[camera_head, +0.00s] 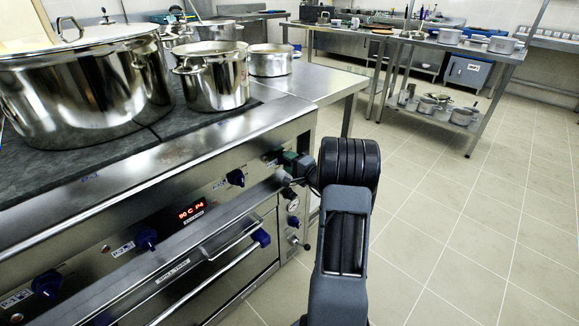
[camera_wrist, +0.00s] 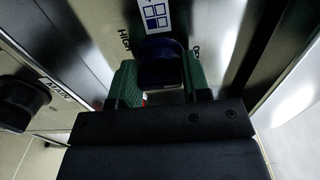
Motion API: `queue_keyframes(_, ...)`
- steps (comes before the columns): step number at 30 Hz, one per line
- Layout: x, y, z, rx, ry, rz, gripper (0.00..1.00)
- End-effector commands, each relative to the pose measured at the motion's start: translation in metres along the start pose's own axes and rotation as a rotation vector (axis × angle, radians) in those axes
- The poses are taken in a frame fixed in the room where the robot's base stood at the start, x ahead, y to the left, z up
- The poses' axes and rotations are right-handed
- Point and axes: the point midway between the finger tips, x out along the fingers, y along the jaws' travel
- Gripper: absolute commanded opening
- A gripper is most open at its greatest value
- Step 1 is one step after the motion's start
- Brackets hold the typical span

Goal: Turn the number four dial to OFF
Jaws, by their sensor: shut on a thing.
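My gripper (camera_head: 290,158) is at the right end of the stove's front panel in the head view, at the place of the fourth dial from the left, which it mostly hides. In the wrist view my gripper (camera_wrist: 160,82) has its green fingers on both sides of a dark blue dial (camera_wrist: 162,64) and is shut on it. The word HIGH shows left of the dial, and a partly hidden label shows on its right. The dial's pointer cannot be made out.
An oven handle (camera_head: 225,245) and a gauge (camera_head: 293,204) are below. Pots, including a large stockpot (camera_head: 85,85), stand on the stove. The tiled floor (camera_head: 470,230) at right is clear.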

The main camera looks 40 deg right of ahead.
Motion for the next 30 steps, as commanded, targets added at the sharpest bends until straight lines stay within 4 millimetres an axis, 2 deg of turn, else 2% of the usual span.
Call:
queue_keyframes(12,-0.0001,0.0007,0.0004,-0.007,-0.001,0.002,0.2)
queue_keyframes(13,-0.0001,0.0007,0.0004,-0.007,-0.001,0.002,0.45)
queue_keyframes(19,0.0,0.0005,0.0002,-0.006,-0.001,0.002,0.64)
queue_keyframes(26,-0.0002,0.0002,0.0,-0.006,0.0,0.001,0.66)
queue_keyframes(30,-0.0076,-0.0001,-0.0008,-0.005,0.002,0.002,0.66)
